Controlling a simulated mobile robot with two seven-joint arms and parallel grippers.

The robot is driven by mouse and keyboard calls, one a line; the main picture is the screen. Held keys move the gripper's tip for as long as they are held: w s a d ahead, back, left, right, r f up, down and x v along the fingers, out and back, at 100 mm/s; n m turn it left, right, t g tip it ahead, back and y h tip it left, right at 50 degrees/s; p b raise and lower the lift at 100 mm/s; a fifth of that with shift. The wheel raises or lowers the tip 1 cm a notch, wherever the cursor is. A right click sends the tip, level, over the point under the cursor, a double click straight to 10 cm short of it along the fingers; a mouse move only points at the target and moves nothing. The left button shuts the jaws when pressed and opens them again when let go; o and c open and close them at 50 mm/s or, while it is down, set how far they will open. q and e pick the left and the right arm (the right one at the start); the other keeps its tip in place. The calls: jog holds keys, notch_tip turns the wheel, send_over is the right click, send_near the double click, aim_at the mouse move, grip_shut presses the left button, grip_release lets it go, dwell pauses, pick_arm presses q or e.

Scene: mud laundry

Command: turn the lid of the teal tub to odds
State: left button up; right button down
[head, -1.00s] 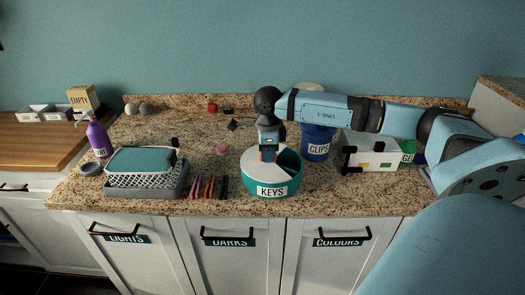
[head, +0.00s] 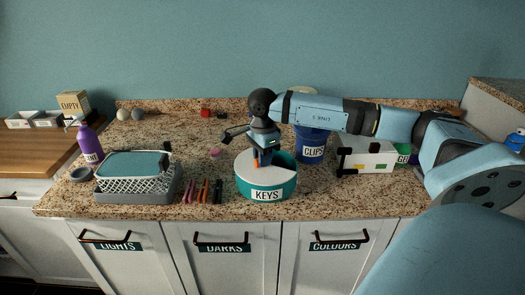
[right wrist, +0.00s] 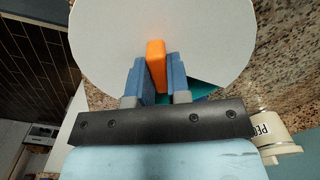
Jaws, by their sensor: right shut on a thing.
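The teal tub (head: 284,188) stands near the counter's front edge, with a KEYS label (head: 267,195) on its front. Its round white lid (head: 250,180) has a wedge-shaped opening (head: 283,159) at the back right, showing the teal inside. An orange handle (head: 256,164) stands on the lid. My right gripper (head: 263,157) comes from above and is shut on this handle. In the right wrist view, its fingers (right wrist: 157,80) sit on both sides of the orange handle (right wrist: 156,62). No odds label shows. My left gripper is not in view.
A blue CLIPS tub (head: 312,145) stands just right of the teal tub, and a white box (head: 365,157) is farther right. Coloured pens (head: 203,190) and a grey basket (head: 135,188) lie to the left. A PE-marked container (right wrist: 270,132) shows in the wrist view.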

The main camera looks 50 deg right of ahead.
jog(key=c, duration=1.1)
grip_release()
notch_tip(320, 180, up, 14)
jog(key=shift+f, duration=0.1)
